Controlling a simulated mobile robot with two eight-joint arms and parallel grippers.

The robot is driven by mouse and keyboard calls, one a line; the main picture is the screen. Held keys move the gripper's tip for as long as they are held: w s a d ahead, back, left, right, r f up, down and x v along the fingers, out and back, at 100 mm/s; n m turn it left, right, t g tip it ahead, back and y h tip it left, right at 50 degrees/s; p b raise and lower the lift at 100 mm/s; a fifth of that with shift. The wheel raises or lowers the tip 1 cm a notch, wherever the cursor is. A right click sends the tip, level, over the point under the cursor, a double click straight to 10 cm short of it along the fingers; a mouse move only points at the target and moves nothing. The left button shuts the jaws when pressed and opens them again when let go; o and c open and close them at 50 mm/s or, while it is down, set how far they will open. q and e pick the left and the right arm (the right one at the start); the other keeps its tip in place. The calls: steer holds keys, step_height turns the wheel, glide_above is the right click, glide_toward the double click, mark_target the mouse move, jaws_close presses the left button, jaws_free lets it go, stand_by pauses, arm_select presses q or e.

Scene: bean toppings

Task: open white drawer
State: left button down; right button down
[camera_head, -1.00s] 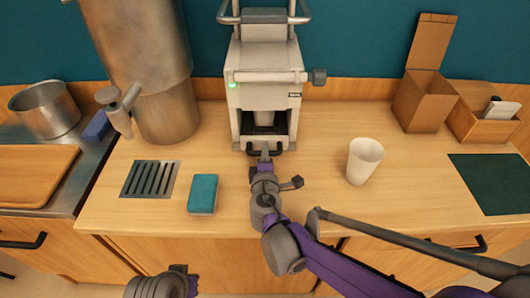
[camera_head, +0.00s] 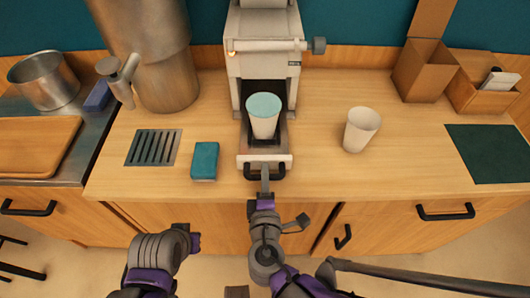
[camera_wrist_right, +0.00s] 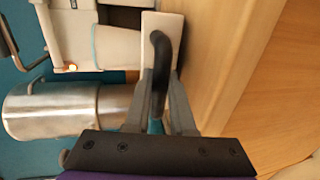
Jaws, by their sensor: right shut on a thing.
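The white drawer (camera_head: 263,160) sticks out from the bottom of the white machine (camera_head: 262,62), with a black handle on its front. A white cup with teal contents (camera_head: 263,116) stands upright in the drawer. My right gripper (camera_head: 265,176) is shut on the black handle, which also shows between its fingers in the right wrist view (camera_wrist_right: 160,75). My left gripper (camera_head: 192,241) is at the lower left, in front of the counter and away from the drawer. Its fingertips cannot be made out.
A white cup (camera_head: 361,130) stands right of the drawer. A teal sponge (camera_head: 204,161) and a slotted grate (camera_head: 153,147) lie to its left. A large metal urn (camera_head: 150,60) stands at the back left. A dark mat (camera_head: 490,153) lies far right. The counter's front edge is close to the drawer front.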

steer(key=shift+f+v, duration=0.2)
steer(key=shift+v, duration=0.8)
steer(key=shift+f+v, duration=0.2)
steer(key=shift+v, duration=0.8)
steer(key=shift+s, duration=0.1)
steer(key=c, duration=0.8)
jaws_free()
steer(key=p+v, duration=0.2)
steer(key=v, duration=0.8)
steer(key=shift+s+r, duration=0.1)
steer(key=shift+s, duration=0.25)
